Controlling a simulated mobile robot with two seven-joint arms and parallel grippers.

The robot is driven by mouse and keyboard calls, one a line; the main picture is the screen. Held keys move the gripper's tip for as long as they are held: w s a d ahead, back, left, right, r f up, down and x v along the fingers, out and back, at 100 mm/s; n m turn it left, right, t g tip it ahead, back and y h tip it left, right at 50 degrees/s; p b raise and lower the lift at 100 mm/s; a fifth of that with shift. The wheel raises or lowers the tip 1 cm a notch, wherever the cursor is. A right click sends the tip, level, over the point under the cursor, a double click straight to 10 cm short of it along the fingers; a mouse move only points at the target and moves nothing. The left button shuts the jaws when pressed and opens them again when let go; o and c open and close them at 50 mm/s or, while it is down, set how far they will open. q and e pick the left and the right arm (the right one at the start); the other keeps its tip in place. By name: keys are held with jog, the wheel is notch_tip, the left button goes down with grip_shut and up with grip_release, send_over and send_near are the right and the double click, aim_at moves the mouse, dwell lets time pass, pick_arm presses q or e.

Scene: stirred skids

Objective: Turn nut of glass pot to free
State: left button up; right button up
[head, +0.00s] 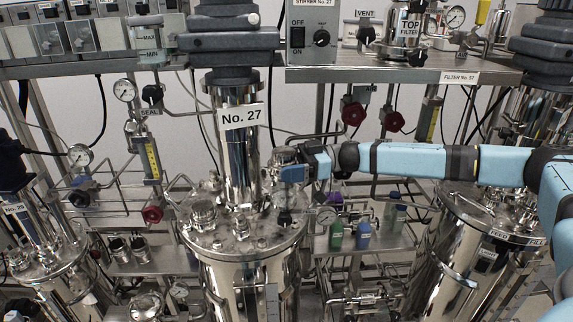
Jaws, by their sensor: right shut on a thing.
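The steel vessel No. 27 (247,250) stands upright in the middle, with a tall column (237,150) rising from its lid (222,243). Several ports and clamps sit on the lid. My right gripper (284,176) is at the right rear of this lid, just right of the column. Its blue arm reaches in from the right. It is shut on a small part there, by its place the nut; the nut itself is too small and covered to make out. A round metal fitting (283,155) shows just above the gripper. My left gripper is out of view.
A shelf (400,74) with a switch box (310,30) and a top filter (405,28) runs above my arm. Other steel vessels stand at left (60,270) and right (455,245). Gauges, thin pipes and red valve knobs (354,113) crowd the back. Small bottles (336,236) stand below my arm.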

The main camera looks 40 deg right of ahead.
jog(key=o, duration=0.9)
jog(key=b+v, duration=0.4)
jog(key=v, duration=0.9)
jog(key=shift+s+d, duration=0.1)
jog(key=shift+d, duration=0.25)
